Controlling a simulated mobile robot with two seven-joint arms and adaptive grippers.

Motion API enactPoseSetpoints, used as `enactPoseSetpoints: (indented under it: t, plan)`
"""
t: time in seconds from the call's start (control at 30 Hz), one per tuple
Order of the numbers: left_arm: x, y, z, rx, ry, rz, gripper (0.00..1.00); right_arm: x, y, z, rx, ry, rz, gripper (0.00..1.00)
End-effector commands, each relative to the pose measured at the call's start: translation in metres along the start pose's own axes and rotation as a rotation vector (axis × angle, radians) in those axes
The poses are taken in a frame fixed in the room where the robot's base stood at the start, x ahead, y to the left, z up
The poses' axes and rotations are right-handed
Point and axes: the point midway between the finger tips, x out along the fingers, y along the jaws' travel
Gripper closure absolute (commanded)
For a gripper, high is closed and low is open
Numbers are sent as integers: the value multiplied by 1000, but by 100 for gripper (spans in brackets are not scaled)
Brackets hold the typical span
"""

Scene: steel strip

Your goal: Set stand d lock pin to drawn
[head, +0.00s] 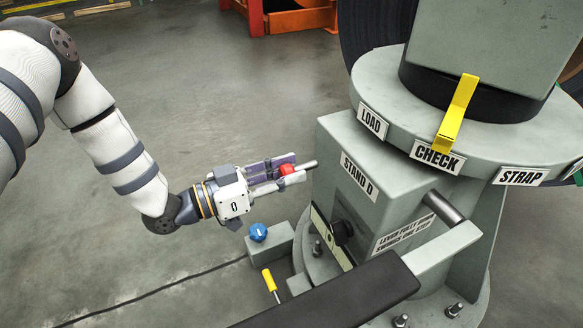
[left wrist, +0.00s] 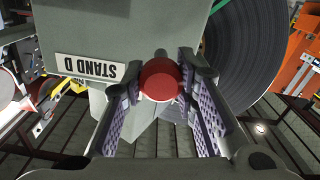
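The stand D (head: 375,190) is a grey-green post with a "STAND D" label, which also shows upside down in the left wrist view (left wrist: 97,69). Its lock pin has a round red knob (head: 287,169) on a short metal rod (head: 306,165) at the stand's left side. My left gripper (head: 290,169) has one finger on each side of the knob and appears shut on it. The right gripper is not in view.
A grey box with a blue knob (head: 258,232) and a yellow-handled tool (head: 270,280) are below the gripper. A black-and-grey lever (head: 340,295) crosses the front. A yellow pointer (head: 455,112) is at "CHECK". The floor (head: 200,100) at left is mostly clear.

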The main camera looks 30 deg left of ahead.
Motion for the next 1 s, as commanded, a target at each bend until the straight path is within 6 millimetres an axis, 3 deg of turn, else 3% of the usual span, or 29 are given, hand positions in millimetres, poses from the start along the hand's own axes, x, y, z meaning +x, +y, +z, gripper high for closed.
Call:
enactPoseSetpoints:
  t: [0.03,0.1,0.63,0.77,1.0]
  plan:
    - [-3,-1,1,-3,-3,-6,64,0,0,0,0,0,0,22]
    - [-3,-2,2,-3,-3,-6,50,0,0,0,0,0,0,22]
    - [-8,-6,2,0,-4,-17,50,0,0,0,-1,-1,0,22]
    - [-33,-4,1,-1,-2,-16,50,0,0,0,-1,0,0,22]
    - [-94,0,0,-2,-2,-3,50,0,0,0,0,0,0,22]
